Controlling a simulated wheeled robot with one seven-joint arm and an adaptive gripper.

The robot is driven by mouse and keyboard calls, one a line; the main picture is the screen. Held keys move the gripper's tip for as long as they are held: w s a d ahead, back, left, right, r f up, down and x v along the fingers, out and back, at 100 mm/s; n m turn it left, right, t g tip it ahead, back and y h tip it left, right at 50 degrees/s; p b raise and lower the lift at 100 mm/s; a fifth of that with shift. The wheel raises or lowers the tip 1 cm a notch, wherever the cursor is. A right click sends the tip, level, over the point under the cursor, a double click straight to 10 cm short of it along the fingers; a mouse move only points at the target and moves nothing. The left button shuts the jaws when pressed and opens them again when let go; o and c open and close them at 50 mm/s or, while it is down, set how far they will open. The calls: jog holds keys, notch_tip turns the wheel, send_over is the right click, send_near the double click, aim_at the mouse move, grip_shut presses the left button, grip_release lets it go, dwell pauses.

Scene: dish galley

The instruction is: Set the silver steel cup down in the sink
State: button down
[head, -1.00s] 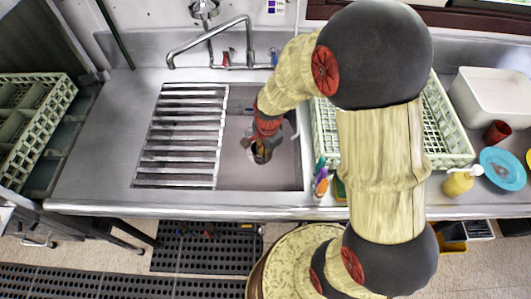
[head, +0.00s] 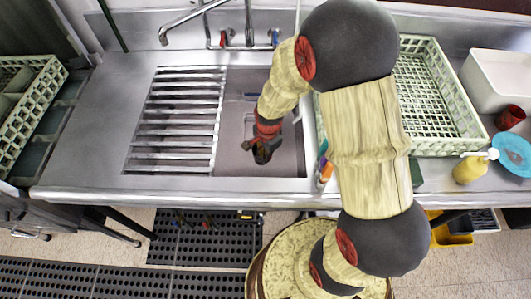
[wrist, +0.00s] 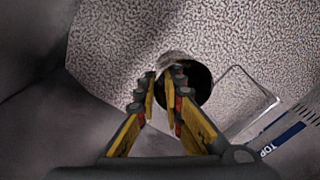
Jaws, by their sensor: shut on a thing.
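My gripper (head: 262,157) reaches down into the open right part of the steel sink (head: 285,160), near its front side. A small pale grey piece, seemingly the silver steel cup (wrist: 172,58), shows between and just beyond the fingertips. Most of the cup is hidden by the fingers, and the head view does not show it clearly. I cannot tell whether it touches the sink floor. A dark round opening (wrist: 202,84), likely the drain, lies just beside the fingertips.
A slatted rack (head: 180,120) covers the sink's left part. A faucet (head: 195,14) stands behind; a pale green crate (head: 470,140) is at right, beside a soap bottle (head: 468,170).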

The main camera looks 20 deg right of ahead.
jog(key=shift+f+b, duration=2.15)
jog(key=shift+f, duration=2)
jog(key=c, duration=1.8)
grip_release()
jog(key=shift+c, duration=0.2)
notch_tip(320, 180, up, 12)
jog(key=shift+s, duration=0.4)
jog(key=shift+d, duration=0.1)
